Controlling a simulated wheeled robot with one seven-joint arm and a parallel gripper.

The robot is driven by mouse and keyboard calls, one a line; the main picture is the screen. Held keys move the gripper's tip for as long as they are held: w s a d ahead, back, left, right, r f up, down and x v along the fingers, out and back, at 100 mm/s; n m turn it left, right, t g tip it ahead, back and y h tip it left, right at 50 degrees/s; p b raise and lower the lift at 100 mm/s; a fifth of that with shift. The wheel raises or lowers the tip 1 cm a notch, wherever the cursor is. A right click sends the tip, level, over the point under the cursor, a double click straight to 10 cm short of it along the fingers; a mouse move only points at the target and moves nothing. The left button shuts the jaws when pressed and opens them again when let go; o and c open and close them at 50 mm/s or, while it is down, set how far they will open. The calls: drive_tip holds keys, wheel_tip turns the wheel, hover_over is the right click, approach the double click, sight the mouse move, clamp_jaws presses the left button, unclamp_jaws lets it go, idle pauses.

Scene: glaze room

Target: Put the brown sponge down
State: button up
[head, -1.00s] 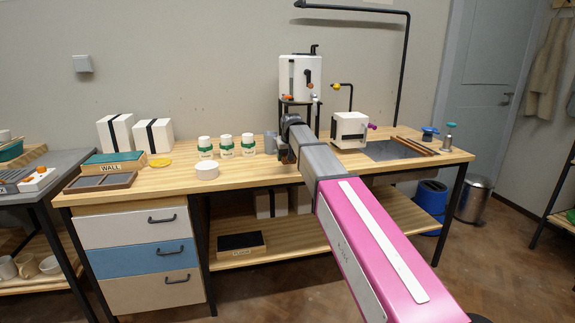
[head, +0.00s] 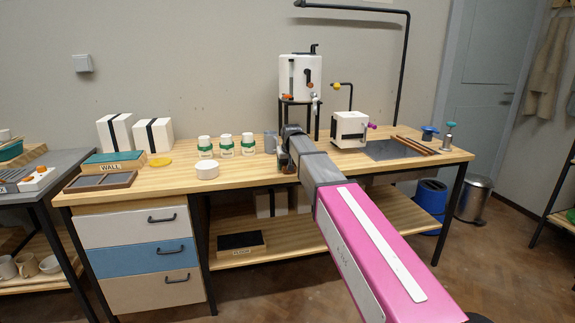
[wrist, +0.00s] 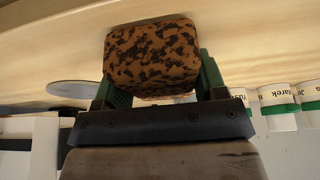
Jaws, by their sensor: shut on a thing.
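The brown sponge (wrist: 151,55), speckled with dark patches, is between the green fingers of my gripper (wrist: 158,88) in the wrist view. My gripper is shut on it. In the head view my gripper (head: 286,160) is over the wooden table (head: 240,179), right of the white jars, and my own arm hides most of it. The sponge is close to the wooden surface in the wrist view. I cannot tell whether it touches the wood.
White jars with green bands (head: 226,146) stand left of my gripper, with a white round tub (head: 207,170) in front of them. A white tank (head: 300,78) on a black stand is behind. A white box-shaped device (head: 349,129) stands to the right. Bare wood lies front left.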

drive_tip(key=shift+f, duration=0.15)
drive_tip(key=o, duration=1)
drive_tip(key=shift+d, duration=0.1)
drive_tip(key=shift+o, duration=0.2)
drive_tip(key=shift+s+f, duration=0.1)
drive_tip(key=shift+a, duration=0.2)
